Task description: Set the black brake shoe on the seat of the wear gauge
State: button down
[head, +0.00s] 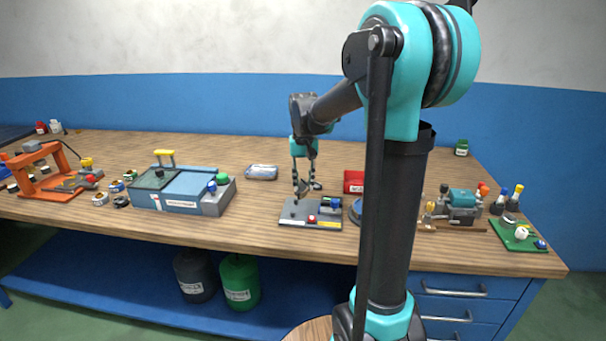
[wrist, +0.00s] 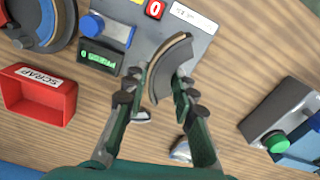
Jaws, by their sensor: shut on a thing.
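My gripper (head: 300,186) is above the wear gauge (head: 296,221), a grey plate with a red part and a blue part. In the wrist view my gripper (wrist: 158,82) is shut on the black brake shoe (wrist: 176,68), a curved dark piece with a tan outer edge. The shoe stands out beyond the fingertips, over or beside the gauge plate (wrist: 143,48). I cannot tell whether it touches the plate, and the seat is not clearly seen.
A red SCRAP box (wrist: 40,95) and a round blue-grey part (wrist: 45,25) lie left in the wrist view. A blue-grey machine (head: 170,190) with a green button (wrist: 276,141) stands on the other side. Small silvery things (wrist: 180,151) lie near the fingers.

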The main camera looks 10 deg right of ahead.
aim_at(304, 209)
jog(key=shift+d+f, duration=0.1)
jog(key=shift+f, duration=3.1)
jog(key=shift+f, duration=0.45)
jog(key=c, duration=0.7)
grip_release()
jog(key=shift+c, duration=0.2)
jog(key=shift+r, duration=3.55)
